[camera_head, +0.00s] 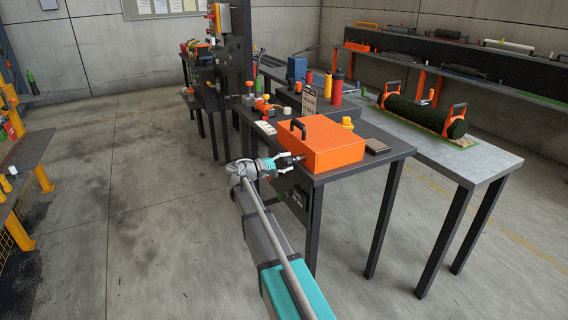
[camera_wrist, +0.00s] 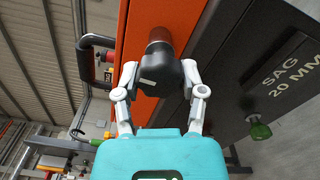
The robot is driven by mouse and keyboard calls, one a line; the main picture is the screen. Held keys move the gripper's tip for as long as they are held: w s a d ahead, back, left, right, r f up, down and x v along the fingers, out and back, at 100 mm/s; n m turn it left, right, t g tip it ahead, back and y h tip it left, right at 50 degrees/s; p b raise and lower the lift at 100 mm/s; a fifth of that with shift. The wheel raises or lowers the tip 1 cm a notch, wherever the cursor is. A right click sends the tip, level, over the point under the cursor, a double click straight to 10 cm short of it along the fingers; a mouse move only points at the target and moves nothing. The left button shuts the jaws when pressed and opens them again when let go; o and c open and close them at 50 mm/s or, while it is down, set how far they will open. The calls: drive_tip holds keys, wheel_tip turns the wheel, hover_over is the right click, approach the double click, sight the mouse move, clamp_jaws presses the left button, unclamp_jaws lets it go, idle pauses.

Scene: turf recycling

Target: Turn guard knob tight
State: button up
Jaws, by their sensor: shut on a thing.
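The guard is an orange box (camera_head: 322,146) with a black handle (camera_head: 309,129) on the dark table. In the wrist view the orange guard face (camera_wrist: 160,18) fills the top middle. The black guard knob (camera_wrist: 160,76) sits on a brownish stem (camera_wrist: 160,36) that meets this face. My gripper (camera_wrist: 158,78) has its two fingers closed on both sides of the knob. In the head view my gripper (camera_head: 290,160) is at the near left side of the guard. The knob is too small there to make out clearly.
A dark panel (camera_wrist: 275,85) marked "SAG 20 MM" is right of the knob, with a green-tipped knob (camera_wrist: 259,130) beside it. A turf roll (camera_head: 424,114) lies on the grey table (camera_head: 480,160).

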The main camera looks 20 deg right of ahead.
drive_tip(key=shift+d+n, duration=0.1)
drive_tip(key=shift+n, duration=0.5)
drive_tip(key=o, duration=1.2)
drive_tip(key=shift+c, duration=0.2)
drive_tip(key=shift+a, duration=0.2)
drive_tip(key=a, duration=1.1)
drive_tip(key=shift+s+a, duration=0.2)
drive_tip(key=shift+a, duration=0.15)
